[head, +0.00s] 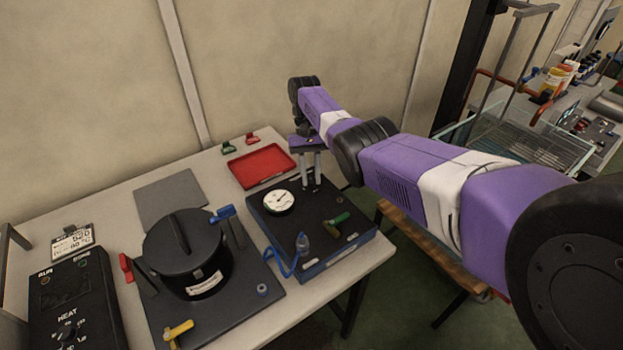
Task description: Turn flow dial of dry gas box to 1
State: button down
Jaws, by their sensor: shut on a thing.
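The dry gas box (289,225) is a black-topped box with blue lower sides, standing at the right end of the table. A round white gauge (279,202) with a dark needle sits on its top. A green-handled valve (341,220) is near its right side. My gripper (311,185) points down at the back of the box top, right of the gauge. Its two fingers are shut on the flow dial, which is mostly hidden between them. The dial's mark and numbers cannot be read.
A black lidded cylinder vessel (187,250) with coloured clamps stands left of the box. A blue hose (286,262) rises at the box's front. A red tray (262,166) and grey mat (170,198) lie behind. A heater box (70,305) is at far left.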

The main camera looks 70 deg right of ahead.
jog(key=n+h, duration=0.1)
jog(key=n, duration=0.1)
jog(key=n+g+p, duration=0.1)
jog(key=n, duration=0.2)
jog(key=shift+w+a+r+n+h, duration=0.15)
jog(key=shift+n+h, duration=0.15)
jog(key=shift+h, duration=0.1)
jog(key=n+h+p, duration=0.1)
jog(key=n+p, duration=0.2)
jog(key=n+h+p, duration=0.1)
jog(key=n+p, duration=0.2)
jog(key=shift+a+r+g, duration=0.15)
jog(key=shift+g, duration=0.25)
jog(key=n+h+p, duration=0.1)
jog(key=n, duration=0.1)
jog(key=n+p, duration=0.1)
jog(key=n, duration=0.1)
jog(key=shift+a+f+h, duration=0.1)
jog(key=shift+f+h, duration=0.1)
jog(key=shift+h, duration=0.2)
jog(key=shift+a+n+t+h, duration=0.1)
jog(key=shift+n+t+h, duration=0.25)
jog(key=shift+n, duration=0.9)
jog(key=shift+n+t+h, duration=0.35)
jog(key=shift+n, duration=0.9)
jog(key=c, duration=1.2)
grip_release()
jog(key=shift+f, duration=0.1)
jog(key=shift+o, duration=0.2)
